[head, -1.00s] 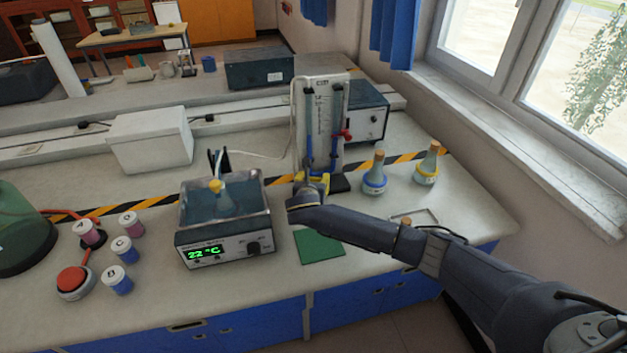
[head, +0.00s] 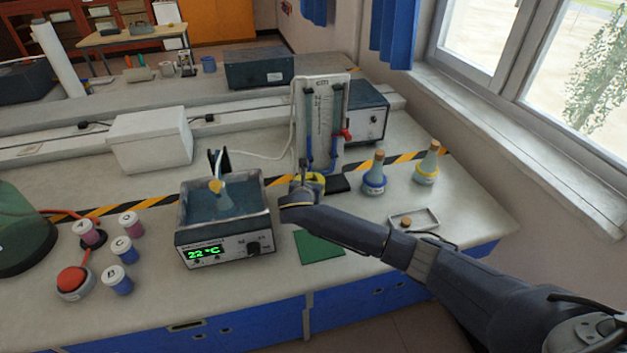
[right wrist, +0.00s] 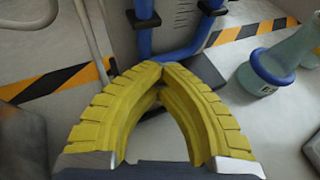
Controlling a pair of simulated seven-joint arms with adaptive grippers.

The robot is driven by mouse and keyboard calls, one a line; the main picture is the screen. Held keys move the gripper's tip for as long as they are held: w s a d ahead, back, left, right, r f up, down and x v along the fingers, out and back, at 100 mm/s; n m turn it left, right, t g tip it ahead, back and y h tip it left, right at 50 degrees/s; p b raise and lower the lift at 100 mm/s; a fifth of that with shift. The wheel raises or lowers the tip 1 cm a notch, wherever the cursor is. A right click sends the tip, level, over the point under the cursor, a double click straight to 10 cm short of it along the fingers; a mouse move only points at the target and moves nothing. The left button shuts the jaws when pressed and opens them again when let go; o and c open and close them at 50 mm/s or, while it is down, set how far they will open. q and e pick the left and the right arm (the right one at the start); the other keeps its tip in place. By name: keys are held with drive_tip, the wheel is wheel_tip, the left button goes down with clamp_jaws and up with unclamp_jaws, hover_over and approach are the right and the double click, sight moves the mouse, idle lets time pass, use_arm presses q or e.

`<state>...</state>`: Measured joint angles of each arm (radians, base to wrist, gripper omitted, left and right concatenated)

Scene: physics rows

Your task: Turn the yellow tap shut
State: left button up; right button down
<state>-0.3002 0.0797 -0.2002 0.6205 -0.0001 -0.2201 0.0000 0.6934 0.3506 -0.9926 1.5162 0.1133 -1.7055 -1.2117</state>
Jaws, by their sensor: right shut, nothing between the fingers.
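I cannot make out a yellow tap for certain. A small yellow piece (head: 217,186) shows at the neck of the flask in the water bath, too small to tell what it is. A board with blue tubes (head: 322,115) stands upright behind my right gripper, with a red tap-like part (head: 346,134) on its right side. My right gripper (head: 314,179) has yellow fingers and is in front of the board's foot. In the right wrist view its fingertips (right wrist: 160,66) meet with nothing between them, near the blue tube bend (right wrist: 178,50). My left gripper is out of view.
The water bath (head: 225,241) stands left of my right gripper. Two stoppered flasks, one with a blue ring (head: 373,182) and one with a yellow ring (head: 427,172), stand to its right. A green mat (head: 320,246) and a small tray (head: 427,216) lie nearer. Several jars stand left.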

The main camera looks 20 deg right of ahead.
drive_tip(key=shift+r+m+h, duration=0.1)
drive_tip(key=shift+m+h, duration=0.2)
drive_tip(key=c, duration=2.1)
unclamp_jaws()
drive_tip(key=shift+c, duration=0.2)
drive_tip(key=o, duration=1.5)
drive_tip(key=shift+s+a+r, duration=0.1)
drive_tip(key=shift+s+a, duration=0.25)
drive_tip(key=shift+s, duration=0.1)
drive_tip(key=v, duration=1)
drive_tip(key=shift+s+r+g, duration=0.25)
drive_tip(key=shift+r+g, duration=0.05)
drive_tip(key=shift+r, duration=0.1)
drive_tip(key=shift+a, duration=0.15)
